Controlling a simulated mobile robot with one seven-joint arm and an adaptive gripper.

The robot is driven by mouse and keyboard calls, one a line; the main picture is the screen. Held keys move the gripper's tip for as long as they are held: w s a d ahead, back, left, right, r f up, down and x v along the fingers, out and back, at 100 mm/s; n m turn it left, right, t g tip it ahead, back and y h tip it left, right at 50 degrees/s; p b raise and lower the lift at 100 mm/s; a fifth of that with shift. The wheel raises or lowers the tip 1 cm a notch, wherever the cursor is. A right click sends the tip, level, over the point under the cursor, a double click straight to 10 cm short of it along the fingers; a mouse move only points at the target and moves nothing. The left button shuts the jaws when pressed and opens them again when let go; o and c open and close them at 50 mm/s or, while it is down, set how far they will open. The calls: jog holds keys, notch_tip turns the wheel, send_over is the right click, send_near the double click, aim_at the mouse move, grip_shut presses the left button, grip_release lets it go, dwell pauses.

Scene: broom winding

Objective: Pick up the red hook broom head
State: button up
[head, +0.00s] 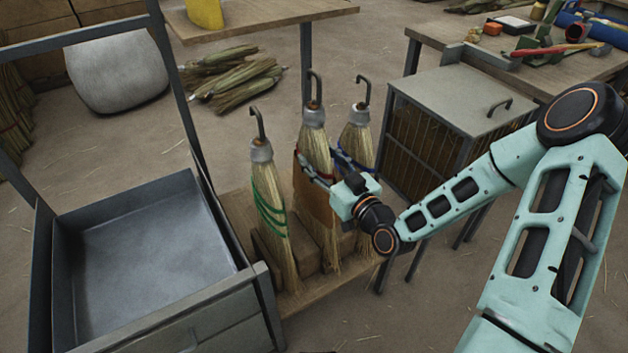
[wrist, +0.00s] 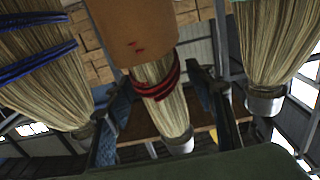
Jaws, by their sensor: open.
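The red hook broom head (head: 312,135) stands upright in the middle of three, with a dark hook on top, red winding around its neck and a brown wrap lower down. In the wrist view its red winding (wrist: 158,84) shows between my two fingers. My gripper (head: 317,166) is open, with one finger on each side of this broom head; I cannot tell whether either finger touches it. The green-banded broom head (head: 266,190) stands to its left and the blue-banded one (head: 356,140) to its right, partly behind my gripper.
The broom heads stand on a low wooden stand (head: 291,300). A grey metal tray cart (head: 262,285) is close on the left. A barred metal cabinet (head: 452,97) stands to the right, beside a workbench (head: 425,32) with tools. Straw bundles (head: 232,78) lie on the floor behind.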

jog(key=shift+x, duration=1.35)
grip_shut()
